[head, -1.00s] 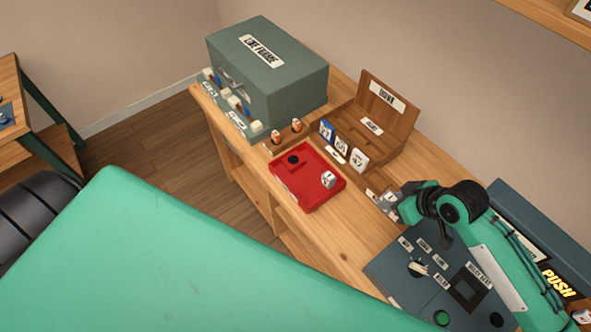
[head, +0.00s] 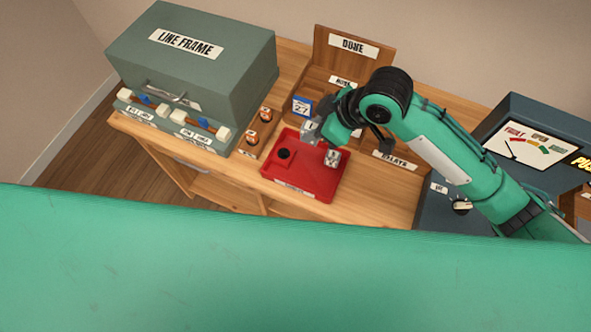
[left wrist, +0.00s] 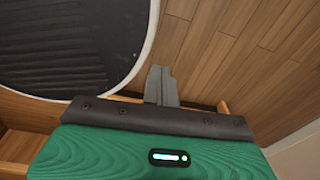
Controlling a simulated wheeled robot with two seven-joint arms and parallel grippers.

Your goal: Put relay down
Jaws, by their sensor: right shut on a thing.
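My right gripper (head: 314,130) is over the back edge of the red tray (head: 322,190). It is shut on a small pale grey block that looks like a relay (head: 309,131), held above the tray; its lower part and contact with the fingers are hard to make out. A second small silvery relay-like block (head: 332,157) sits in the tray's right part. The tray also has a round black spot (head: 284,153) on its left. My left gripper (left wrist: 162,86) shows in the left wrist view with its grey fingers together and nothing between them.
The green LINE FRAME box (head: 190,75) stands on the left of the wooden bench. A dark metered console (head: 525,130) stands right. Bare bench shows right of the tray.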

